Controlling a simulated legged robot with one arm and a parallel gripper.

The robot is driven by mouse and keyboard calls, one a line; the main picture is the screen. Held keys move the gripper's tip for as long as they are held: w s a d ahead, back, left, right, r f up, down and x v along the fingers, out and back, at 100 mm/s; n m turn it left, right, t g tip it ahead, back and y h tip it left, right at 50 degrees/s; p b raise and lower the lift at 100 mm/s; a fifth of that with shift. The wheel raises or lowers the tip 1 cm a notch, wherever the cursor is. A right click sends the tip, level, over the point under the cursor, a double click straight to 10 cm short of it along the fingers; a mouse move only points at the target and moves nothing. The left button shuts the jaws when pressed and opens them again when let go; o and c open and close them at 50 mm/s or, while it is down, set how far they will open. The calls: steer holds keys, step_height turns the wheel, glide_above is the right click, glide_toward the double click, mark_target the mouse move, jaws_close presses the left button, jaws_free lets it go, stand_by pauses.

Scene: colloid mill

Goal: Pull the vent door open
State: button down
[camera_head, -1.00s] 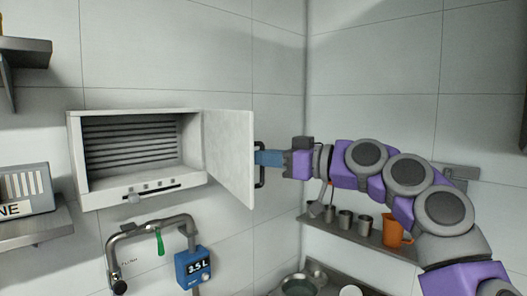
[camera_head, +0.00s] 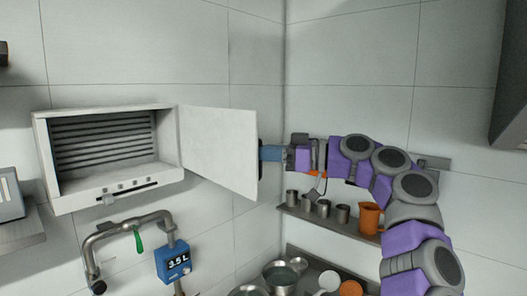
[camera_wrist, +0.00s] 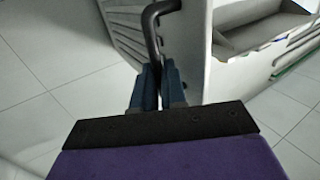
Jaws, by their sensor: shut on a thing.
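The vent door (camera_head: 219,150) is a white panel hinged on the right side of the white vent box (camera_head: 112,192). It stands swung well open, and the dark slats inside the box show. The door's dark handle (camera_head: 261,158) is at its right edge, mostly hidden behind my gripper in the head view. My gripper (camera_head: 264,153) has blue fingers and is shut on the handle. In the wrist view the handle (camera_wrist: 152,32) is a dark bent bar that runs down between the closed blue fingers (camera_wrist: 158,75).
Below the box are a grey pipe with a green lever (camera_head: 138,241) and a blue meter (camera_head: 173,261) reading 3.5 L. A wall shelf (camera_head: 330,224) with metal cups and an orange jug (camera_head: 369,218) lies below my arm. Pots (camera_head: 284,275) stand at the bottom.

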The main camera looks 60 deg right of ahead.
steer(key=shift+d+f, duration=0.2)
steer(key=shift+d, duration=0.7)
steer(key=c, duration=1.5)
jaws_free()
steer(key=shift+a, duration=0.15)
steer(key=shift+c, duration=0.2)
steer(key=o, duration=0.3)
steer(key=shift+w+a+r, duration=0.15)
steer(key=shift+w+a, duration=0.05)
steer(key=shift+a, duration=0.2)
steer(key=shift+o, duration=0.2)
steer(key=shift+s, duration=0.1)
steer(key=shift+d, duration=0.1)
steer(key=p+v, duration=0.2)
steer(key=v, duration=1.5)
steer(key=shift+s+p, duration=0.3)
steer(key=shift+s, duration=0.05)
